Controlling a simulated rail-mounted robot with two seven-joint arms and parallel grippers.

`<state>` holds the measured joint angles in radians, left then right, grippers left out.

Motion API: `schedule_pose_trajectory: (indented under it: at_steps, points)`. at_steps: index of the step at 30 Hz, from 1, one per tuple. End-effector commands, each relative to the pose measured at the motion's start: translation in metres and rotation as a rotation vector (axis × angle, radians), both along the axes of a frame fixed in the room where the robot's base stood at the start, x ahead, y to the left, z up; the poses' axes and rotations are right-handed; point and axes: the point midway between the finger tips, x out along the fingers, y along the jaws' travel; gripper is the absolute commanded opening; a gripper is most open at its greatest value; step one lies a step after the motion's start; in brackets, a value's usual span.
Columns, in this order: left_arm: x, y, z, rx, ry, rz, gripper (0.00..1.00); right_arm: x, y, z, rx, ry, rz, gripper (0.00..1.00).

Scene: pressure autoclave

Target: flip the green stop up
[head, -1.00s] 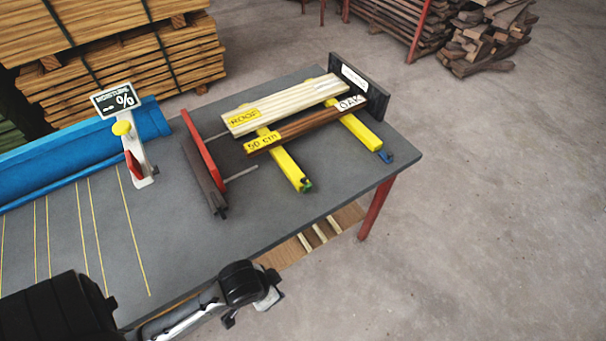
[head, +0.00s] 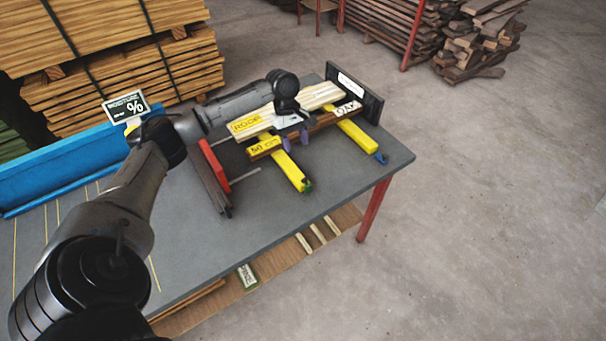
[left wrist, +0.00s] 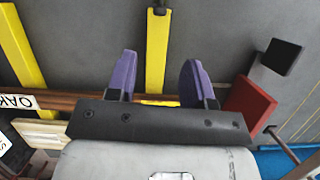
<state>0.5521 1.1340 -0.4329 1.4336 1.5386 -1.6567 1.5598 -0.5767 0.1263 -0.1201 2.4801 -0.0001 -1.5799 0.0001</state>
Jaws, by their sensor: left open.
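The green stop (head: 307,186) is a small piece at the near end of the left yellow bar (head: 291,170) of the clamp on the table. My left gripper (head: 296,141) is open over the clamped boards, behind the stop, its purple fingers pointing down. In the left wrist view its fingers (left wrist: 158,78) lie either side of the left yellow bar (left wrist: 157,50), apart from each other with nothing held. My right gripper is not in view.
A blue stop (head: 381,158) ends the right yellow bar (head: 357,134). A pale board (head: 245,125) and a brown board (head: 325,121) lie across the bars. A red plate (head: 213,166) stands left, a black end plate (head: 357,93) right. The table's front (head: 265,222) is clear.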

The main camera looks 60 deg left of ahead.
Motion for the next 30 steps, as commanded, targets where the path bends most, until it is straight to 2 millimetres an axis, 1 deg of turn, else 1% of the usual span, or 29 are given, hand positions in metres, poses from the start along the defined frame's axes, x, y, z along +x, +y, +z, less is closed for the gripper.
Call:
schedule_pose_trajectory:
  at_steps: [1,2,5,8,15,21,25,30]
  points:
    - [0.0,0.005,0.005,-0.014,0.012,0.039,0.48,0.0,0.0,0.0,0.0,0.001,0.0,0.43]
    - [0.0,0.006,0.006,-0.021,0.017,0.056,0.48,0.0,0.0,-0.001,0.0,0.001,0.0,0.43]
    - [-0.001,0.007,0.003,-0.036,0.027,0.088,0.48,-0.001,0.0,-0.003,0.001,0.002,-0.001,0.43]
    - [-0.001,0.002,-0.01,-0.039,0.032,0.093,0.48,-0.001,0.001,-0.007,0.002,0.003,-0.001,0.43]
    - [-0.001,-0.015,-0.052,-0.038,0.03,0.091,0.48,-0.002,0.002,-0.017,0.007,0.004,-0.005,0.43]
    - [-0.001,-0.029,-0.084,-0.037,0.029,0.09,0.48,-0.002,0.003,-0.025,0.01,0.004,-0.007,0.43]
    - [-0.001,-0.035,-0.099,-0.037,0.027,0.089,0.48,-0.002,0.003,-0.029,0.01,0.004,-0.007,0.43]
    - [-0.001,-0.04,-0.111,-0.036,0.027,0.091,0.48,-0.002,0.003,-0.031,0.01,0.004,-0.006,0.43]
